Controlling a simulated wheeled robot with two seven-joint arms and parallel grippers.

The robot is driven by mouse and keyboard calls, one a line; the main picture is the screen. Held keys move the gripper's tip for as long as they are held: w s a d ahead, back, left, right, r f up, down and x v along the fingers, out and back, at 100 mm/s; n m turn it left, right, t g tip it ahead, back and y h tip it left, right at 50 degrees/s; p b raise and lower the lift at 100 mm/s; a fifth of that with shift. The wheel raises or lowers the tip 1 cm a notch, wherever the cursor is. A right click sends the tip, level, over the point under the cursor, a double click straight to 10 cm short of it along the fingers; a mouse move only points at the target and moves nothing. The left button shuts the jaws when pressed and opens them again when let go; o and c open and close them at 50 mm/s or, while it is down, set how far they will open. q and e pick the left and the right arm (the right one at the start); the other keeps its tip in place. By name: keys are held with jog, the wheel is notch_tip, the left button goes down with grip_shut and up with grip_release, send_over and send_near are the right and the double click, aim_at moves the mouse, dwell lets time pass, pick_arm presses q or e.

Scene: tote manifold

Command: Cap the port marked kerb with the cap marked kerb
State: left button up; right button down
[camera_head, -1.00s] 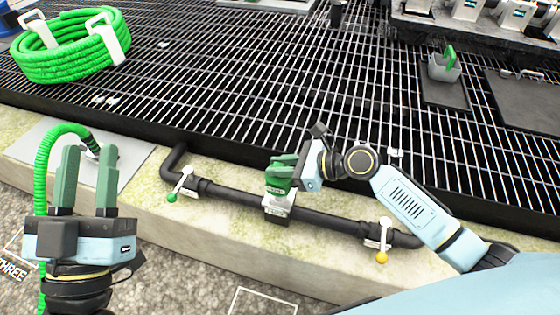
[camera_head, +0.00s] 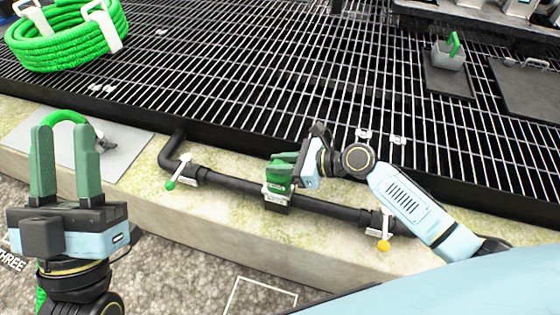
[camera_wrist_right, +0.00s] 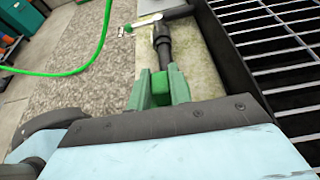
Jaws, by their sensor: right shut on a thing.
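A green cap (camera_head: 279,176) with a small pale label sits at the middle of the black pipe (camera_head: 235,186), over the port there; its lettering is too small to read. My right gripper (camera_head: 282,160) is shut on the cap from above. In the right wrist view the right gripper's fingers (camera_wrist_right: 159,88) close around the green cap (camera_wrist_right: 160,86), in line with the pipe (camera_wrist_right: 162,45). I cannot tell how far the cap is seated. My left gripper (camera_head: 64,150) is open and empty at the left, fingers pointing up.
Valves with a green-tipped handle (camera_head: 179,175) and a yellow-tipped handle (camera_head: 384,240) flank the port. The pipe runs along a pale stone kerb (camera_head: 240,235) beside a black grating (camera_head: 230,100). A coiled green hose (camera_head: 65,40) and a grey caddy (camera_head: 446,55) lie farther back.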

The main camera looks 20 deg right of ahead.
jog(key=c, duration=1.2)
grip_release()
jog(key=shift+d, duration=0.1)
jog(key=shift+s+d+r, duration=0.15)
jog(key=shift+d, duration=0.05)
jog(key=p+v, duration=0.3)
jog(key=v, duration=0.2)
jog(key=shift+s+r, duration=0.1)
jog(key=shift+s, duration=0.05)
jog(key=v, duration=0.2)
jog(key=shift+s+d+r+p, duration=0.1)
jog(key=shift+d+p, duration=0.15)
jog(key=shift+p, duration=0.15)
pick_arm(q)
notch_tip(320, 180, down, 14)
jog(key=w+a+g+y+p, duration=0.1)
jog(key=g+y, duration=0.3)
jog(key=g, duration=0.7)
jog(key=shift+w+a+g+p, duration=0.3)
jog(key=shift+w, duration=0.5)
pick_arm(e)
jog(key=shift+v, duration=2.45)
pick_arm(q)
jog(key=shift+f, duration=0.1)
pick_arm(e)
jog(key=shift+c, duration=0.3)
